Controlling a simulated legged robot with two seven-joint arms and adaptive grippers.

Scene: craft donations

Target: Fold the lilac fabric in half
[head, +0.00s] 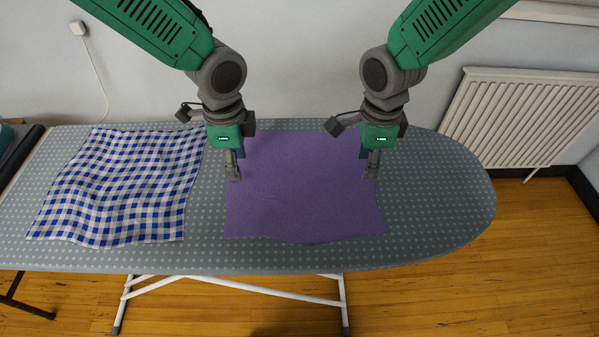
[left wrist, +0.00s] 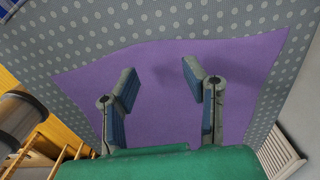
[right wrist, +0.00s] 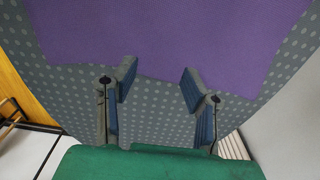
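The lilac fabric (head: 300,208) lies spread out on the dotted grey ironing board, looking purple, with a slightly wavy front edge. My left gripper (head: 234,178) is at the fabric's left edge. In the left wrist view its two fingers stand apart over the fabric (left wrist: 165,100), with nothing between them. My right gripper (head: 371,178) is at the fabric's right edge. In the right wrist view its fingers are also apart and empty, and the fabric's edge (right wrist: 165,65) runs close by the fingertips. Whether either gripper touches the cloth I cannot tell. My grippers and arms hide parts of the far edge.
A blue and white checked cloth (head: 120,185) lies left of the lilac fabric on the ironing board (head: 440,200). The board's right end is bare. A radiator (head: 525,115) stands by the wall at the right.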

